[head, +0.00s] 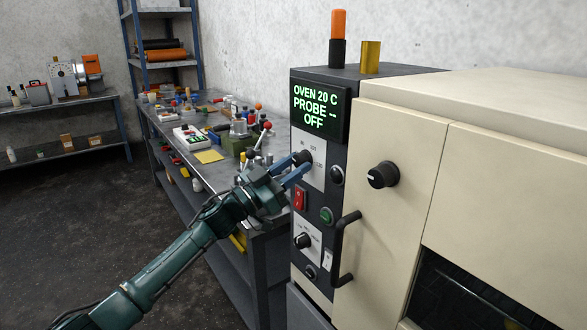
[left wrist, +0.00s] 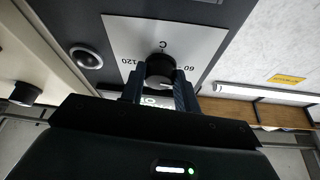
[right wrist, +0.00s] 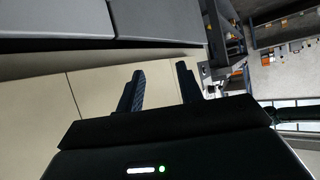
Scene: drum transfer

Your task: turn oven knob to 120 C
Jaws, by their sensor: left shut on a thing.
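The black oven knob (head: 302,157) sits on a pale dial plate on the oven's dark control panel, below the display. My left gripper (head: 299,170) is shut on this knob, one finger on each side. In the left wrist view the knob (left wrist: 160,67) is between the fingers (left wrist: 158,90), with upside-down marks 120, C and 60 around it. The fingers hide part of the dial, and I cannot tell the knob's exact setting. The green display (head: 318,109) reads OVEN 20 C, PROBE --, OFF. My right gripper (right wrist: 160,82) is open and empty, and is outside the head view.
The panel also has a red switch (head: 300,198), a green button (head: 327,215) and a lower knob (head: 303,241). A door handle (head: 345,249) and a large black knob (head: 383,175) are on the cream front. A cluttered workbench (head: 264,209) stands left of the oven.

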